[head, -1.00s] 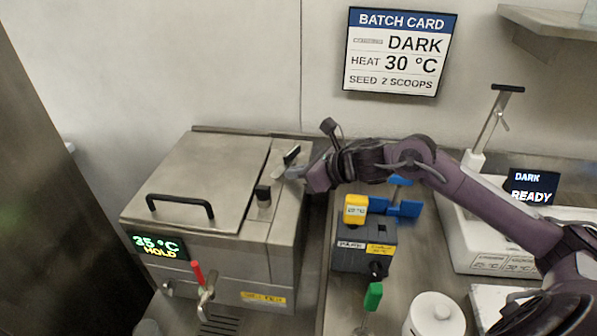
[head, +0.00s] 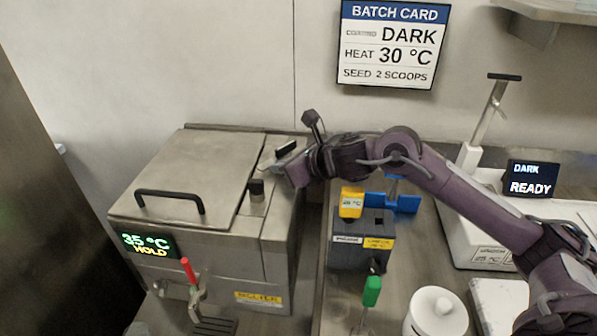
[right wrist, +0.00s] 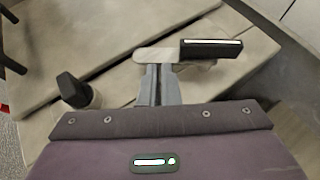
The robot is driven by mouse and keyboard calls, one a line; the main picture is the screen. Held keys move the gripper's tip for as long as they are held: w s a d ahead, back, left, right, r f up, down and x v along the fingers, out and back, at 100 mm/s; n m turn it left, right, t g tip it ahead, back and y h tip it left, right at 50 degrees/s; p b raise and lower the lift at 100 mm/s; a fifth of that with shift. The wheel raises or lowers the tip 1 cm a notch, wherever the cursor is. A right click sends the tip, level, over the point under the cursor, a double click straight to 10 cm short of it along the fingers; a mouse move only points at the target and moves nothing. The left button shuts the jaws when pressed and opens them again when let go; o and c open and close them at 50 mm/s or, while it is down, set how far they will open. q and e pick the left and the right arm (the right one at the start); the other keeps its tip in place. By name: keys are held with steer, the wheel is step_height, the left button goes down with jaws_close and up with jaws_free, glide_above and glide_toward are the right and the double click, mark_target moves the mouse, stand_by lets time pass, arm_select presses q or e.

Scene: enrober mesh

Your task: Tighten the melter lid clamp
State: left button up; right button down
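The steel melter (head: 278,272) stands at the left, its lid (head: 190,175) down flat. The lid clamp is a metal lever with a black grip (head: 286,147) at the back right of the melter's top. In the right wrist view the black grip (right wrist: 211,48) points right and the pale lever bar (right wrist: 152,54) runs crosswise just beyond my fingertips. My right gripper (head: 290,172) is at the lever. Its fingers (right wrist: 158,70) are close together, with the tips against or very near the bar; the exact contact is hidden. My left gripper is out of view.
A black knob (head: 256,188) stands on the melter top beside the lever. A black lid handle (head: 170,198) and a red-handled tap (head: 189,272) are nearer. Right of the melter are a dark box (head: 350,255), a white jar (head: 437,315) and a white scale-like machine (head: 470,245).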

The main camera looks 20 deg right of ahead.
mark_target(265, 165)
steer(key=shift+w+a+b, duration=0.95)
steer(key=shift+a+b, duration=0.1)
steer(key=shift+a, duration=0.2)
steer(key=shift+w+a+b, duration=0.15)
steer(key=shift+w+b, duration=0.15)
steer(key=shift+w, duration=0.35)
